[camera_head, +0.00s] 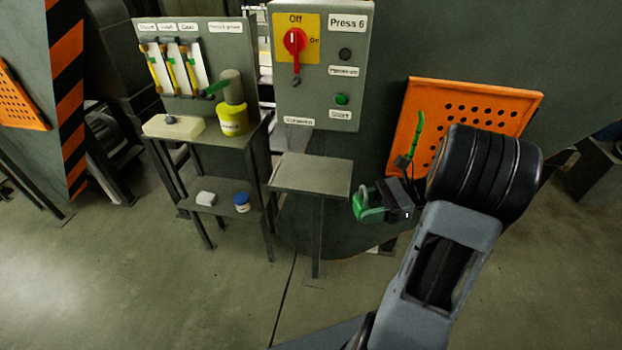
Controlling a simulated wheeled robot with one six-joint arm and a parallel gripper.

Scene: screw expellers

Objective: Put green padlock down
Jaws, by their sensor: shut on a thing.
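The green padlock (368,205) is held at the end of my arm, to the right of a small grey shelf. My gripper (389,206) is shut on the padlock, its dark body partly covering it. The padlock hangs in the air, clear of the shelf. The small empty grey shelf (312,176) stands on a post below the Press 6 control box (318,75). The box has a red switch handle (295,41) with a small dark item at its lower end.
A stand (188,146) at left carries a pale block, a yellow container (233,120) and a grey cylinder; its lower shelf holds a white item (206,198) and a blue-lidded jar (241,202). An orange perforated guard (487,105) is behind my arm. Open floor lies in front.

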